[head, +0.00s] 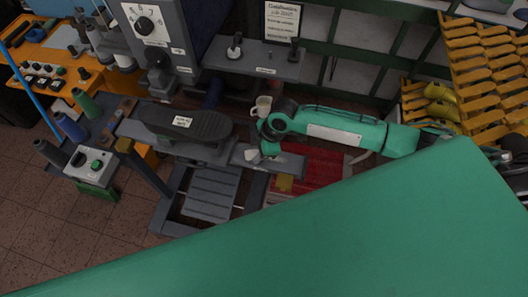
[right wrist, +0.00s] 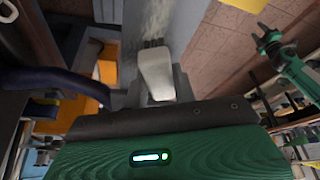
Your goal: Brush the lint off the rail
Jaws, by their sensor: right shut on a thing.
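My right gripper (head: 262,146) reaches in from the right and points down at the grey rail (head: 290,162), right of the black shoe-shaped form. It is shut on a pale thing (head: 252,156), which seems to be the brush. In the right wrist view a cream block (right wrist: 157,75) with short dark bristles at its far end lies over the grey rail. A speckled whitish patch, possibly lint (right wrist: 160,17), shows just beyond the bristles. Contact there cannot be told. A green arm with a small claw, seemingly my left gripper (right wrist: 268,38), shows at upper right; its jaws are unclear.
A cream mug (head: 262,106) stands just behind the gripper. The black form (head: 185,122) sits left on the machine. A control box (head: 92,167) and thread cones are at far left. Yellow racks (head: 490,70) stand at right. A red slatted surface (head: 318,175) lies below the rail.

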